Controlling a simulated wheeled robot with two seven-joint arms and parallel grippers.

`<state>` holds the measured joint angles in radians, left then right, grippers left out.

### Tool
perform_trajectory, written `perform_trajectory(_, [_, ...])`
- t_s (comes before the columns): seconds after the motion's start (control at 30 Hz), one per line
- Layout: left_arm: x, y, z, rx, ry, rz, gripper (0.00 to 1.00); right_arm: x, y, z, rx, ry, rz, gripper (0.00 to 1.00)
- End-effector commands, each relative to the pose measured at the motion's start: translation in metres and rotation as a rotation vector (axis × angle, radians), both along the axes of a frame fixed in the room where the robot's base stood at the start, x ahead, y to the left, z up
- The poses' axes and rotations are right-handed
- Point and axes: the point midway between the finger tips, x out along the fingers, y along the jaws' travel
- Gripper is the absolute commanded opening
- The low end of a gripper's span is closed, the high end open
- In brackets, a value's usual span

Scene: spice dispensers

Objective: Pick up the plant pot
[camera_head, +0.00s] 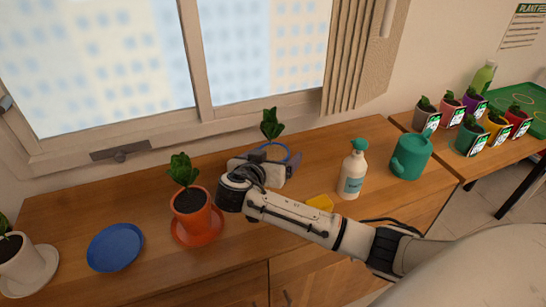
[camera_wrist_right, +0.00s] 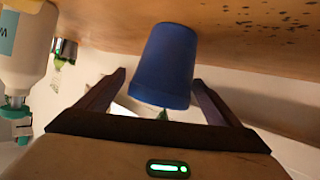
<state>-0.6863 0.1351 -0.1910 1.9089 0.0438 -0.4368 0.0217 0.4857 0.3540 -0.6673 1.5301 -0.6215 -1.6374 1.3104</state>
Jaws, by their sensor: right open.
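A blue plant pot (camera_wrist_right: 165,65) shows in the right wrist view, which is upside down. My right gripper (camera_wrist_right: 158,78) is open, with one finger on each side of the pot; I cannot tell whether they touch it. In the head view my right gripper body hides that pot; only its green plant (camera_head: 271,125) and a blue saucer edge (camera_head: 291,158) show behind. An orange pot (camera_head: 195,222) with a plant stands on an orange saucer just left of my right wrist. A white pot (camera_head: 20,262) with a plant is at the far left. My left gripper is not in view.
An empty blue saucer (camera_head: 115,249) lies on the wooden cabinet. Several small potted plants (camera_head: 470,137) stand on the right table. A window is behind.

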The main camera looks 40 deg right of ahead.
Motion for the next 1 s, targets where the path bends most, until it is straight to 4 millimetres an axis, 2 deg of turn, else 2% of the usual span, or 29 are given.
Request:
perform_trajectory(0.1, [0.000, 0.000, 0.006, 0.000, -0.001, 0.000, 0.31, 0.010, -0.018, -0.002, -0.006, 0.002, -0.003, 0.86])
perform_trajectory(0.23, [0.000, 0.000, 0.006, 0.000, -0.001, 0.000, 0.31, 0.018, -0.028, -0.010, -0.002, 0.001, 0.000, 0.86])
perform_trajectory(0.53, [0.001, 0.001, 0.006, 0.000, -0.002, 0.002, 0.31, 0.021, -0.031, -0.013, 0.000, 0.000, 0.000, 0.85])
perform_trajectory(0.87, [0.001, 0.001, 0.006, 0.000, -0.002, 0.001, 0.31, 0.021, -0.030, -0.013, 0.000, 0.001, 0.001, 0.29])
perform_trajectory(0.9, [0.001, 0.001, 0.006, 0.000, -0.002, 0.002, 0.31, 0.021, -0.031, -0.011, -0.001, -0.004, 0.001, 0.26])
perform_trajectory(1.0, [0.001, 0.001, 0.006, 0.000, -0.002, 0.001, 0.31, 0.021, -0.031, -0.011, -0.001, -0.004, 0.001, 0.26])
